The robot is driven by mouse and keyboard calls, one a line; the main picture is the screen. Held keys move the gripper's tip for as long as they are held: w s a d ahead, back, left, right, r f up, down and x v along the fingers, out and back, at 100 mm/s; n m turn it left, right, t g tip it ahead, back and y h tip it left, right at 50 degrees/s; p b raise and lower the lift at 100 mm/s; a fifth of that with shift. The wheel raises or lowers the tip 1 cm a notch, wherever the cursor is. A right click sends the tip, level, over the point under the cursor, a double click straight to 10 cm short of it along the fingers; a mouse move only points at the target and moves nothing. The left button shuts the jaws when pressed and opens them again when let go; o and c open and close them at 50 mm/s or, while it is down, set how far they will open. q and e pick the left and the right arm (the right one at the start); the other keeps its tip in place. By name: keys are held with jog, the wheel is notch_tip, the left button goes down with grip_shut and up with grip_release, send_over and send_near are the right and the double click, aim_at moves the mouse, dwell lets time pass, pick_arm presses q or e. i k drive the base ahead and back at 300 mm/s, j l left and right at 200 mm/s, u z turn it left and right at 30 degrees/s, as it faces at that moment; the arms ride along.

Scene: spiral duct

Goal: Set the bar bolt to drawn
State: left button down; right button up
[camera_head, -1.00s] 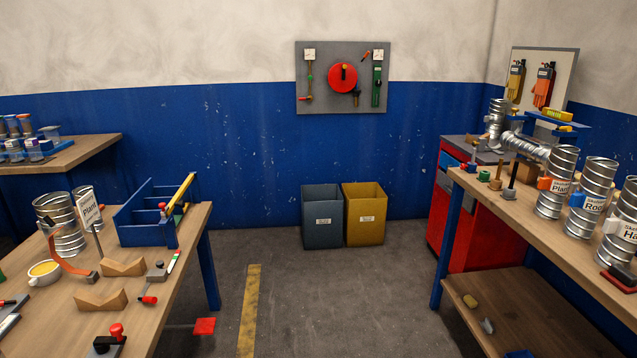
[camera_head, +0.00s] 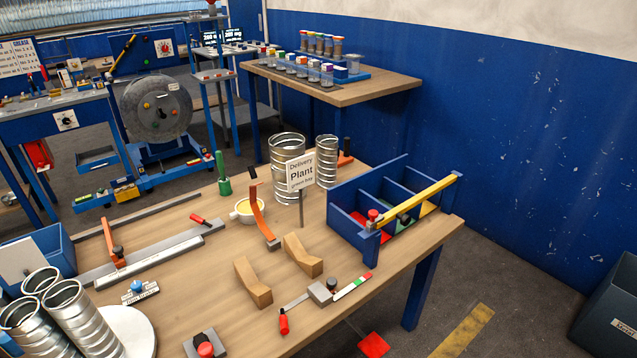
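I cannot tell for certain which part is the bar bolt. A blue divided tote (camera_head: 348,222) stands at the right end of the wooden bench, with a yellow bar (camera_head: 420,200) running along its top. A red knob (camera_head: 373,215) shows near the bar's near end; whether it belongs to a bolt is too small to tell. On the bench in front, a small grey block (camera_head: 320,292) has a red-handled lever (camera_head: 284,320) on one side and a red, white and green strip (camera_head: 352,286) on the other. Neither gripper is in view.
The wooden bench (camera_head: 205,265) carries metal ducts (camera_head: 288,160), a Plant sign (camera_head: 300,172), wooden cradles (camera_head: 252,282) and a cup (camera_head: 248,210). A second bench (camera_head: 350,92) stands behind by the blue wall. Floor is open at the right, near a dark bin (camera_head: 610,310).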

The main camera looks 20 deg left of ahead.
aim_at(374, 216)
jog(key=i+l+u, duration=0.4)
jog(key=l, duration=0.25)
jog(key=i+l+u, duration=0.2)
jog(key=i+l, duration=0.05)
jog(key=l, duration=0.1)
